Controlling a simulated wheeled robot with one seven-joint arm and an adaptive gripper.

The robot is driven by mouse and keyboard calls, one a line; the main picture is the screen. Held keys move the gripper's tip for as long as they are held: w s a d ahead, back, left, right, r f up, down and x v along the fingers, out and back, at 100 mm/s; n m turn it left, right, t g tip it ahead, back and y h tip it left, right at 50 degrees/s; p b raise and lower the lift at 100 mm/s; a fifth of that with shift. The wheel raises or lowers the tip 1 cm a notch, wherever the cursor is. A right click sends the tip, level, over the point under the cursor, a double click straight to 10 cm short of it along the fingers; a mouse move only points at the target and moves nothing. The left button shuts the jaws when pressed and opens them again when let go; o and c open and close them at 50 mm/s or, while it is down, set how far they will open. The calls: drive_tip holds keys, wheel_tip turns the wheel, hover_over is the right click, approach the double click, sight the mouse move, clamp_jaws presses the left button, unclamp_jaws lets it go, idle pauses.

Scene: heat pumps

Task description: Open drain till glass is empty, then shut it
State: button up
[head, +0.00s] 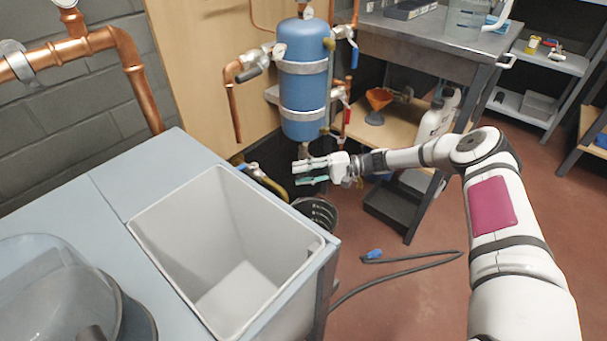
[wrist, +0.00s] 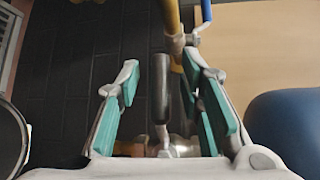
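My gripper (head: 300,172) is below the blue tank (head: 304,75) in the head view, its fingers pointing left. In the wrist view my gripper (wrist: 163,100) is open, with teal pads on both sides of a dark valve lever (wrist: 160,88). The lever lies between the pads, nearer the right one, with a visible gap on the left; I cannot tell whether it touches the right pad. A metal valve body (wrist: 160,148) shows near the gripper's base. I cannot make out the glass or its level.
A dark bucket (head: 322,212) stands on the floor below my gripper. A yellow hose (head: 268,182) is left of it. A grey bin (head: 225,250) is set in the near worktop. A dark cable (head: 400,266) lies on the open red floor. White bottles (head: 437,115) stand behind my arm.

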drive_tip(key=shift+c, duration=0.3)
clamp_jaws()
